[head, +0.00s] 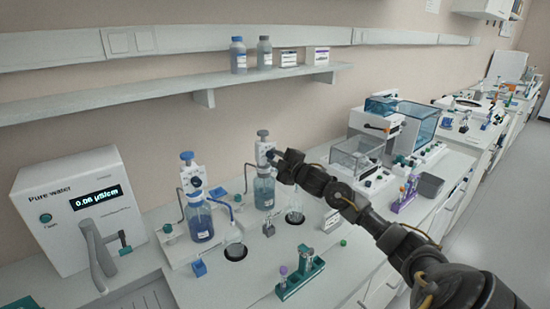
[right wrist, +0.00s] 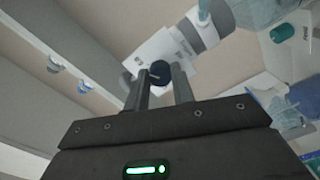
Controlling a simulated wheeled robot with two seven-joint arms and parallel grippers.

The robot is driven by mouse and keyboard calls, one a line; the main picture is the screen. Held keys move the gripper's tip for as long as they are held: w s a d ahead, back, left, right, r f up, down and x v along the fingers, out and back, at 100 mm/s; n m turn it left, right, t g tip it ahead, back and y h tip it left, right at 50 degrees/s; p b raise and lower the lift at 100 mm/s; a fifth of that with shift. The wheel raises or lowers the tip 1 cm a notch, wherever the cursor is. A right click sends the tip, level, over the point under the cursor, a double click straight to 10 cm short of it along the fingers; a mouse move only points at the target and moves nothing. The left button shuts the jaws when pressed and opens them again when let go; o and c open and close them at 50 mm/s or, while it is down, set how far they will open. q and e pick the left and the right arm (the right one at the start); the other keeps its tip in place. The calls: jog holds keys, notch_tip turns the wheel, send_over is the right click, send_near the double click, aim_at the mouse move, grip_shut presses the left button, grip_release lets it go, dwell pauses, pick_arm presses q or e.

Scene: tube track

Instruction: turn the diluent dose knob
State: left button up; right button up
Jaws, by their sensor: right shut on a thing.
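Two bottle-top dispensers stand on the bench in the head view. The left dispenser (head: 193,178) has a blue top and sits on a bottle of blue liquid (head: 200,222). The right dispenser (head: 263,150) has a grey top and sits on a bottle of paler liquid (head: 264,190). My right gripper (head: 274,158) is at the right dispenser's head. In the right wrist view its two fingers (right wrist: 160,85) are shut on a dark round knob (right wrist: 160,70) on the white dispenser head (right wrist: 165,50). The knob's markings cannot be read. My left gripper is out of view.
A flask (head: 234,243) stands in front of the left dispenser and another flask (head: 295,210) beside the right one. A green tube rack (head: 300,278) is at the front. A pure water unit (head: 80,210) stands left; a balance (head: 357,155) stands right, behind my arm. A shelf (head: 180,97) runs above.

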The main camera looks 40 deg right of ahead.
dwell(0.4)
jog(key=o, duration=1)
jog(key=shift+s, duration=0.1)
jog(key=shift+s+f, duration=0.15)
jog(key=shift+s, duration=0.15)
jog(key=s+b, duration=0.3)
jog(key=s, duration=0.7)
jog(key=shift+a+b, duration=0.1)
jog(key=shift+b, duration=0.25)
